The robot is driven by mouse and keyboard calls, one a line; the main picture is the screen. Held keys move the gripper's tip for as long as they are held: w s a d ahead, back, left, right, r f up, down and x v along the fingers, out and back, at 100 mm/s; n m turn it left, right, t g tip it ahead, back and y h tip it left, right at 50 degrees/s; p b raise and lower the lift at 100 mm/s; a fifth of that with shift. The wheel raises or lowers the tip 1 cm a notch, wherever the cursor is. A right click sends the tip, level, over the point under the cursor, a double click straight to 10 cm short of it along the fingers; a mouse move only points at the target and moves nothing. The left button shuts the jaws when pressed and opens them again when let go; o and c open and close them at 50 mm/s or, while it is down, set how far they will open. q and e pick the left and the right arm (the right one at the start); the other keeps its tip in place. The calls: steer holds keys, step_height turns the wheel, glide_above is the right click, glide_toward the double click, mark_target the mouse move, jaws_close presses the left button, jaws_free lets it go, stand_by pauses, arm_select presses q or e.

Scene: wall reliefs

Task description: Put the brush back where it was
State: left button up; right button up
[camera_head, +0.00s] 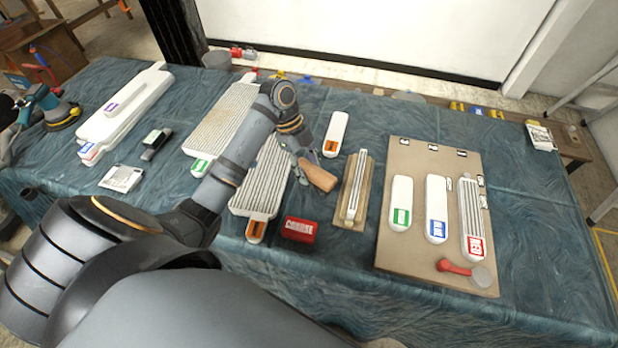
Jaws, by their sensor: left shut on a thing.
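My left gripper (309,158) is over the middle of the table, shut on the brush. The brush's brown wooden handle (318,176) sticks out below the gripper toward the right; the rest of it is hidden by the gripper and arm. The brush is between a white ribbed panel (262,185) on its left and a tan board with a narrow ribbed strip (354,192) on its right. I cannot tell whether the brush touches the table. My right gripper is not in view.
A dark red labelled box (299,229) lies in front of the brush. A white piece with an orange label (336,134) lies behind. A large tan board (436,160) at right holds labelled white pieces and a red-handled tool (455,267). The blue cloth (545,225) is bare at far right.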

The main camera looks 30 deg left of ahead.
mark_target(309, 168)
arm_select(q)
steer(key=w+f, duration=0.1)
steer(key=w+a+f, duration=0.1)
steer(key=f, duration=0.1)
steer(key=w+a+f, duration=0.1)
steer(key=f, duration=0.1)
steer(key=shift+w+f, duration=0.1)
steer(key=shift+w, duration=0.25)
step_height(309, 168, down, 2)
steer(key=shift+f+p, duration=0.25)
steer(key=shift+p, duration=0.3)
steer(key=shift+f, duration=0.3)
steer(key=o, duration=1.2)
steer(key=shift+f, duration=0.15)
steer(key=shift+r, duration=0.25)
steer(key=b+v, duration=0.1)
steer(key=v, duration=1)
steer(key=shift+a+r, duration=0.15)
steer(key=shift+r, duration=0.25)
